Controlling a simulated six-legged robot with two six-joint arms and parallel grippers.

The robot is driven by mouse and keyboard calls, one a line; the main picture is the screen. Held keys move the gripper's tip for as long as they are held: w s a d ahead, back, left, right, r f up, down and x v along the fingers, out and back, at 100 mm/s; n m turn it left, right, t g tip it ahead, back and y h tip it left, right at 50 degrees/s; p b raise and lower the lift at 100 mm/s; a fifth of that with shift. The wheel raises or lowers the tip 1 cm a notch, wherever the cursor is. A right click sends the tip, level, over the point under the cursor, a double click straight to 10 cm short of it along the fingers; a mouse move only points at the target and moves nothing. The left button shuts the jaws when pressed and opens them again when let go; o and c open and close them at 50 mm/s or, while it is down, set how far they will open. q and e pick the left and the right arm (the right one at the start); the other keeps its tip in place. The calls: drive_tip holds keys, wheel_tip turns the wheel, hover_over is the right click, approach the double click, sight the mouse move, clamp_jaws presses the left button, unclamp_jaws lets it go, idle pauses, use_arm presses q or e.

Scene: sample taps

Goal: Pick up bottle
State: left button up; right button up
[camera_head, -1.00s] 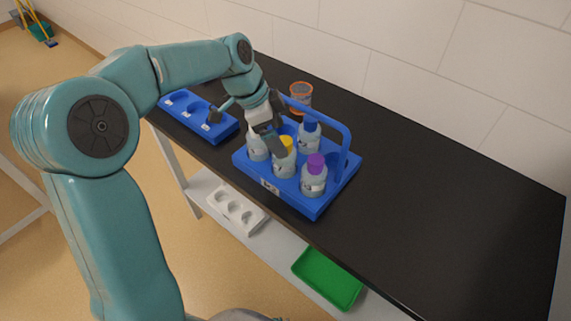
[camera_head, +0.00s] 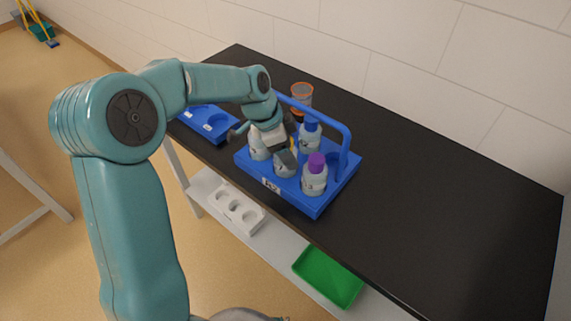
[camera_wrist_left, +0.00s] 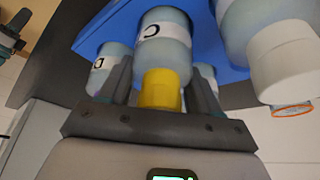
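The blue carrier (camera_head: 318,207) stands on the black bench and holds several pale bottles. A yellow-capped bottle (camera_head: 285,171) is in its front row, its cap mostly hidden by my left gripper (camera_head: 287,152). A purple-capped bottle (camera_head: 315,178) and a blue-capped bottle (camera_head: 309,138) stand beside it. In the left wrist view, the open fingers of my left gripper (camera_wrist_left: 160,98) lie on both sides of the yellow cap (camera_wrist_left: 160,88), with narrow gaps. A white-capped bottle (camera_wrist_left: 282,62) is close to the right finger there. My right gripper is not in view.
The carrier's tall blue handle (camera_head: 345,140) rises close to my gripper. A blue rack (camera_head: 212,122) lies left of the carrier, and an orange-rimmed jar (camera_head: 302,93) stands behind. A white rack (camera_head: 236,208) and green tray (camera_head: 328,275) are below. The bench (camera_head: 450,200) is clear at right.

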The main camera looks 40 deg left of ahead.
use_arm(q)
drive_tip(key=shift+c, duration=1.4)
drive_tip(key=shift+w, duration=0.1)
drive_tip(key=shift+r, duration=0.15)
